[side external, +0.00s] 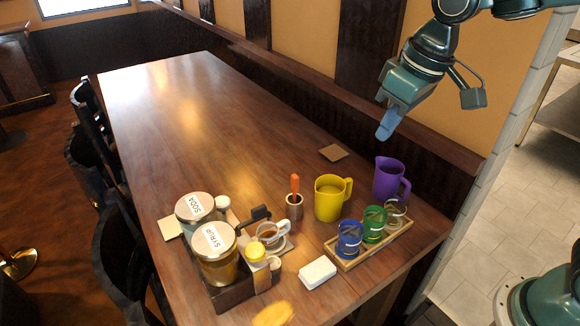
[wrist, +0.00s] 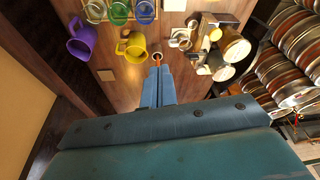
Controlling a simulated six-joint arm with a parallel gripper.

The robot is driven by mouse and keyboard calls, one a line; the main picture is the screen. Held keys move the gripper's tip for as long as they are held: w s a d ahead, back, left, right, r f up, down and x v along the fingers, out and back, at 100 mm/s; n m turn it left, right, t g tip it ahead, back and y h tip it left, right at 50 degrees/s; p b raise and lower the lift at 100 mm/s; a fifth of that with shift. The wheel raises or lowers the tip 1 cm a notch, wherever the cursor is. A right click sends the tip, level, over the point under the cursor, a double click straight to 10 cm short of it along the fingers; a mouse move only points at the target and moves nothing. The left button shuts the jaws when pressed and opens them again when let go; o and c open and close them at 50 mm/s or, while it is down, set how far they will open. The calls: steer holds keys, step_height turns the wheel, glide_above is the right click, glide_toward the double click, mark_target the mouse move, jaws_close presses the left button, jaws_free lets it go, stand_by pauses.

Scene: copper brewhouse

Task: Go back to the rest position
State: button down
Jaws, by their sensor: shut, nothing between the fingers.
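My gripper (side external: 387,127) hangs in the air above the table's back right edge, shut and empty. In the wrist view its shut fingers (wrist: 158,80) point toward the table, with nothing between them. The wooden table (side external: 190,110) lies below. A yellow pitcher (side external: 328,201) and a purple pitcher (side external: 386,180) stand on it below the gripper, apart from it. A small cup (side external: 294,207) with an orange-handled tool (side external: 295,184) stands left of the yellow pitcher.
A wooden tray (side external: 388,241) holds blue, green and clear glass mugs. SODA (side external: 189,218) and SYRUP (side external: 222,268) jars stand in a dark caddy. A glass cup (side external: 270,235), a white block (side external: 318,273) and a coaster (side external: 333,152) lie nearby. The table's far half is clear; a wall runs behind it.

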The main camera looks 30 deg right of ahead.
steer(key=s+d+m+t, duration=0.1)
steer(key=s+d, duration=0.3)
steer(key=s, duration=0.4)
steer(key=s+d+m+t, duration=0.1)
steer(key=s+d, duration=0.4)
steer(key=s, duration=0.3)
steer(key=shift+s+d+m+t+h, duration=0.2)
steer(key=shift+m+t+h, duration=0.1)
steer(key=shift+h, duration=0.1)
